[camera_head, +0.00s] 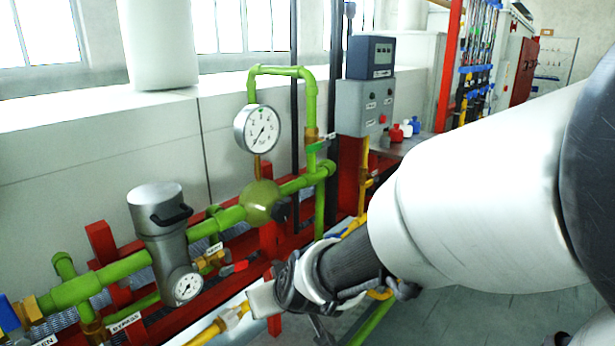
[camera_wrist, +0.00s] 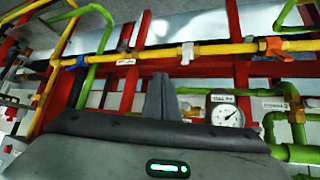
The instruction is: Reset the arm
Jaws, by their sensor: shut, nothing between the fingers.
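My arm (camera_head: 480,190) reaches in from the right of the head view, stretched toward the green pipework, with its wrist low in the middle. In the wrist view my gripper (camera_wrist: 161,92) shows as grey fingers close together, pointing at the pipes and red frame. Nothing is seen between the fingers. The fingers are not clearly seen in the head view. No object is held.
Green pipes (camera_head: 230,217) carry a large gauge (camera_head: 257,129), a grey cylinder (camera_head: 160,225) and a small gauge (camera_head: 187,286). A yellow pipe (camera_wrist: 220,49) crosses ahead of the gripper. A grey control box (camera_head: 365,105) stands behind. Open floor (camera_head: 490,320) shows below my arm.

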